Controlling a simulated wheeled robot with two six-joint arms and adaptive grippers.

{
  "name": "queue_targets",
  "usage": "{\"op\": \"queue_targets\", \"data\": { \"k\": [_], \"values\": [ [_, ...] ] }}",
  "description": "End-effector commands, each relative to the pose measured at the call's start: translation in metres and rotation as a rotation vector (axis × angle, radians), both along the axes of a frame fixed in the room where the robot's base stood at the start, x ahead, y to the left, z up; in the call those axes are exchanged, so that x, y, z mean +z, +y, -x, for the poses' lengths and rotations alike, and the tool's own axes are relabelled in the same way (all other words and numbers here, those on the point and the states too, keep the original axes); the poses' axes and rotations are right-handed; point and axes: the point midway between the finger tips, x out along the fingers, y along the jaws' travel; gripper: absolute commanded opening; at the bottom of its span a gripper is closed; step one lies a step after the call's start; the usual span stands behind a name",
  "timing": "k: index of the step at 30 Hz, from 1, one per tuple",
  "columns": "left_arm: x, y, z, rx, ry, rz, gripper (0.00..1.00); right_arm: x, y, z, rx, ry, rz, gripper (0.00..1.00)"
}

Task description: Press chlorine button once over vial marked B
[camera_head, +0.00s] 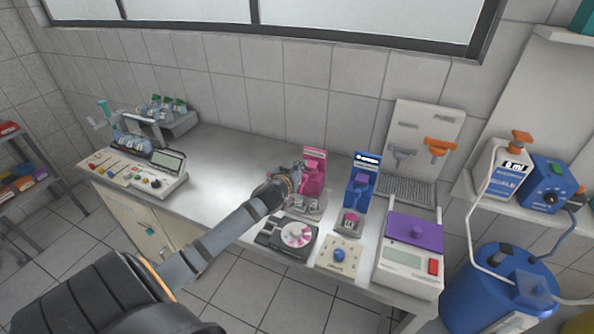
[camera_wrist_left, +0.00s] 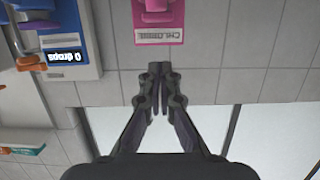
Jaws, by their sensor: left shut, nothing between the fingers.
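The pink dispenser (camera_head: 315,165) stands at the back of the bench; its pink sign (camera_wrist_left: 160,37) shows upside down in the wrist view, the lettering hard to read but looking like "Chlorine". My left gripper (camera_head: 296,178) is shut and empty, just left of and in front of the pink dispenser in the head view. Its closed fingertips (camera_wrist_left: 159,68) appear just beyond the edge of the sign; I cannot tell whether they touch it. A grey tray with small vials (camera_head: 305,206) sits below the gripper; their letters are too small to read. My right gripper is not in view.
A blue dispenser (camera_head: 361,185), reading "0 drops" in the wrist view (camera_wrist_left: 65,57), stands right of the pink one. A colour-disc device (camera_head: 297,235), a blue-knob box (camera_head: 339,256) and a purple-lidded instrument (camera_head: 412,255) line the front. The bench's left-middle surface (camera_head: 215,160) is clear.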

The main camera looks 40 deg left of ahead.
Motion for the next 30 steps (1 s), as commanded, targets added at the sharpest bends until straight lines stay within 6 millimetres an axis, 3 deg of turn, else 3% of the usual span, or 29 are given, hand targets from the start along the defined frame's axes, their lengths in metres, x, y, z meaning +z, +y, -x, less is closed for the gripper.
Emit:
{"op": "queue_targets", "data": {
  "k": [7,30],
  "values": [
    [0.007,-0.007,0.027,-0.001,0.000,-0.001,0.00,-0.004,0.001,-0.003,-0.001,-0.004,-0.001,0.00],
    [0.009,-0.008,0.029,-0.001,-0.003,0.002,0.00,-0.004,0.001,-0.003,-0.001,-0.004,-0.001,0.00]
  ]
}}
